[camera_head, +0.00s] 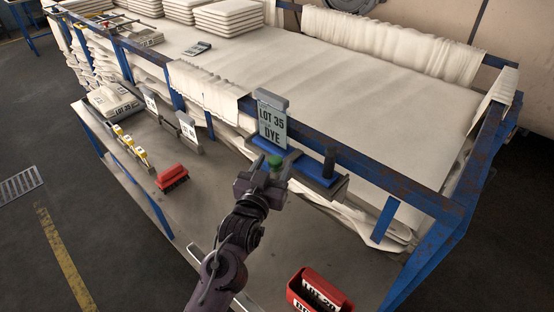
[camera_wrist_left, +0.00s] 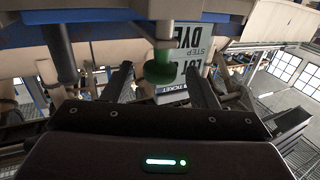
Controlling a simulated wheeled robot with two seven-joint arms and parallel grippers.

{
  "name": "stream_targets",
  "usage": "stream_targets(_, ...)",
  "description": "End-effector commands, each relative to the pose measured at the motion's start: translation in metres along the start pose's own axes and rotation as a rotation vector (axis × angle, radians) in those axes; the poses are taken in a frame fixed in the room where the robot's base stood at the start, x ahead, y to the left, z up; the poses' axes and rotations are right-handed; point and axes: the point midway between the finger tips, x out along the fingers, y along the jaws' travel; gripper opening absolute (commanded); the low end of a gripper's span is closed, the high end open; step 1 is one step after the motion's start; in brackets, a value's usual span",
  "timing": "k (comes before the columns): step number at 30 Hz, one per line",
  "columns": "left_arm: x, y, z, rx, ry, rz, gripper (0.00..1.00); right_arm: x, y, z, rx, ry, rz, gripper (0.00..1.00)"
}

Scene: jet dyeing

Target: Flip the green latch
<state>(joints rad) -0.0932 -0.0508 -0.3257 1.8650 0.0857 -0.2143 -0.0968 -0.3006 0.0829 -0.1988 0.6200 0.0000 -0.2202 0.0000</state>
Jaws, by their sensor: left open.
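The green latch (camera_head: 275,162) is a small round green knob below the lot 35 dye sign (camera_head: 271,124) in the head view. In the left wrist view the green latch (camera_wrist_left: 160,68) hangs on a pale stem between the two fingers. My left gripper (camera_head: 271,172) is open, with its fingers on either side of the latch. The left gripper's fingers also show in the wrist view (camera_wrist_left: 162,88). I cannot tell whether either finger touches the knob. My right gripper is not in view.
A blue tray (camera_head: 318,167) with a dark post (camera_head: 329,161) stands right of the latch. A red block (camera_head: 172,177) and several yellow-topped pieces (camera_head: 130,146) lie on the lower shelf. A red bin (camera_head: 318,291) is at the front. The blue table frame (camera_head: 366,170) runs behind.

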Motion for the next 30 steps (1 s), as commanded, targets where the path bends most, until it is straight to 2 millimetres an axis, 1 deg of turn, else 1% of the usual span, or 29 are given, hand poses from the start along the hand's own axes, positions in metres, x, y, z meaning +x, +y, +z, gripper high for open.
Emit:
stream_targets(1, -0.010, 0.001, 0.004, 0.000, -0.002, 0.001, 0.53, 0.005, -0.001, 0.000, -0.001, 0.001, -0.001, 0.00)
stream_targets(3, -0.020, 0.001, 0.003, 0.000, -0.002, 0.002, 0.53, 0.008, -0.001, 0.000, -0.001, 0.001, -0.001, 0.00)
stream_targets(6, -0.031, 0.000, 0.002, 0.000, 0.000, 0.001, 0.53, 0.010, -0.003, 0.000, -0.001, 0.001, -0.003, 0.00)
stream_targets(9, -0.037, 0.001, 0.001, -0.001, 0.000, 0.001, 0.53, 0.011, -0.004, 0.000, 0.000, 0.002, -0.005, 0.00)
stream_targets(24, -0.039, 0.000, 0.000, -0.001, -0.002, 0.001, 0.53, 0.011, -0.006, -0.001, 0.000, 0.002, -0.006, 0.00)
stream_targets(27, -0.043, -0.003, 0.007, -0.002, -0.043, 0.001, 0.53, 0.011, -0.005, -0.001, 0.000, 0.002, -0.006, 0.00)
stream_targets(29, -0.050, -0.007, 0.017, -0.003, -0.107, 0.000, 0.53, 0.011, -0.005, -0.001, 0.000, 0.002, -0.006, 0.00)
stream_targets(30, -0.058, -0.012, 0.027, -0.005, -0.168, -0.001, 0.53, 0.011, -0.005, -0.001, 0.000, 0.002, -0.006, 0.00)
